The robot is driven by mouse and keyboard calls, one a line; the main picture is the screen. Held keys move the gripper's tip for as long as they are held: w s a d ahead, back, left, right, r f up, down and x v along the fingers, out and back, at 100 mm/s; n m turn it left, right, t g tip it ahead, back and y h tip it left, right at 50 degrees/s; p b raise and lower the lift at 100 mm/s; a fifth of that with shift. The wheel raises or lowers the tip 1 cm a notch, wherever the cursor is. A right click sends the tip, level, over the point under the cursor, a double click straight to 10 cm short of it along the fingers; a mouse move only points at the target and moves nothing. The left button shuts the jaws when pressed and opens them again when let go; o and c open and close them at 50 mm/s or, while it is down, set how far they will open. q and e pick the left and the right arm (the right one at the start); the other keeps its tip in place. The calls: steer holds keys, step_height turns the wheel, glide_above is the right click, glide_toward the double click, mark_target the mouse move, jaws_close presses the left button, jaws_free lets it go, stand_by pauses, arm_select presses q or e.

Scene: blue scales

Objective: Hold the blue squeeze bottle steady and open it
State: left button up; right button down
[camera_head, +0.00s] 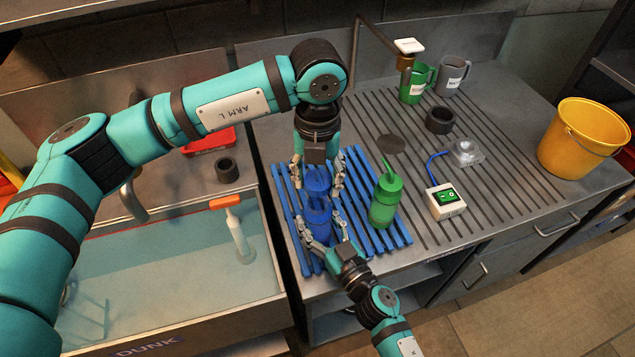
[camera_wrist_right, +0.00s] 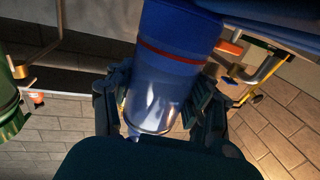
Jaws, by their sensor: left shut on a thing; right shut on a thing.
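The blue squeeze bottle (camera_head: 317,212) stands over the blue slatted rack (camera_head: 393,237). My left gripper (camera_head: 318,184) comes down from above and is shut on the bottle's upper end, its fingers on both sides. My right gripper (camera_head: 321,226) comes from the front and is shut around the lower body. In the right wrist view, the bottle (camera_wrist_right: 168,65) fills the space between the right fingers (camera_wrist_right: 162,100) and shows a red band. The fingers partly hide the bottle; I cannot tell whether its cap is loose.
A green squeeze bottle (camera_head: 385,203) stands close on the right of the rack. A white switch box (camera_head: 445,207), dark ring (camera_head: 439,120), mugs (camera_head: 452,76) and yellow bucket (camera_head: 585,138) are farther right. A water-filled sink (camera_head: 170,280) lies left.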

steer(key=shift+c, duration=2)
jaws_free()
